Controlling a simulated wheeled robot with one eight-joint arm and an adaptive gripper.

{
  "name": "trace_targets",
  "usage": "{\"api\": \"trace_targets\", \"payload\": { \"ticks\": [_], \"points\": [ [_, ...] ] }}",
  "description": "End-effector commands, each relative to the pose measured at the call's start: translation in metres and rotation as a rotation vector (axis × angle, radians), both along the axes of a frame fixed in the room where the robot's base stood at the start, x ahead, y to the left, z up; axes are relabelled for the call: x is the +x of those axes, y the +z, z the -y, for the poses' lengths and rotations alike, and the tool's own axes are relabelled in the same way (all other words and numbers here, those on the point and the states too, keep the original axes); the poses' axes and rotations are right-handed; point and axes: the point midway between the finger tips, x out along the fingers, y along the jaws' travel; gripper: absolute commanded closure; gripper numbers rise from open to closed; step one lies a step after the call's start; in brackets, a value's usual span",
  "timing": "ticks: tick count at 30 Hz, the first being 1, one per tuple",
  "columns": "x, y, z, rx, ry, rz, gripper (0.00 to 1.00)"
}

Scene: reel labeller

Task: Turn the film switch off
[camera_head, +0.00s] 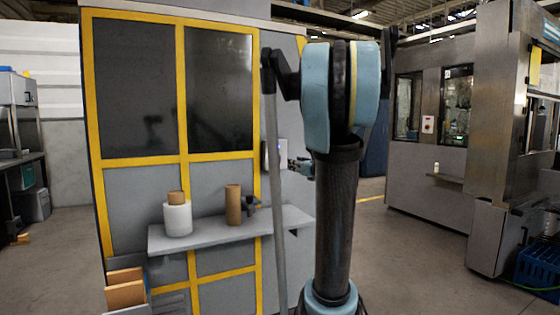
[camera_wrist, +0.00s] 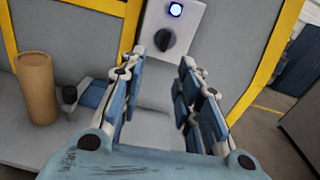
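The film switch is a black rotary knob (camera_wrist: 165,41) on a grey panel box, with a lit blue-white indicator (camera_wrist: 175,9) above it. In the wrist view it lies at the top middle, beyond my fingertips. The knob appears ahead of the gap and not touched. In the head view, the switch box (camera_head: 274,154) shows at the cabinet's right side, partly behind a grey pole. My gripper (camera_head: 301,167) is small there, just right of the box. The knob's exact setting is hard to read.
The yellow-framed cabinet (camera_head: 140,158) stands behind. Open floor (camera_head: 400,250) lies to the right.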

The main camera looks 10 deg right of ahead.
Motion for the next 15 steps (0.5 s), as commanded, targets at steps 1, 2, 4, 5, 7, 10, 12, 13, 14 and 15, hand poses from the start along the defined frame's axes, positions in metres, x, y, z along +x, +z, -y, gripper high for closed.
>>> {"api": "trace_targets", "payload": {
  "ticks": [1, 2, 4, 5, 7, 10, 12, 13, 14, 15],
  "points": [
    [0.004, 0.003, 0.006, 0.034, -0.013, 0.001, 0.69],
    [0.006, 0.004, 0.008, 0.05, -0.018, 0.001, 0.69],
    [0.009, 0.005, 0.009, 0.071, -0.024, 0.001, 0.69],
    [0.011, 0.006, 0.009, 0.074, -0.024, 0.001, 0.69],
    [0.016, 0.006, 0.008, 0.075, -0.025, 0.001, 0.69],
    [0.027, 0.006, 0.003, 0.074, -0.022, 0.0, 0.69],
    [0.037, 0.005, 0.0, 0.073, -0.022, 0.0, 0.69],
    [0.041, 0.006, -0.001, 0.073, -0.023, 0.0, 0.69],
    [0.045, 0.006, -0.003, 0.072, -0.022, 0.001, 0.69],
    [0.051, 0.006, -0.005, 0.072, -0.021, 0.001, 0.69]
  ]
}}
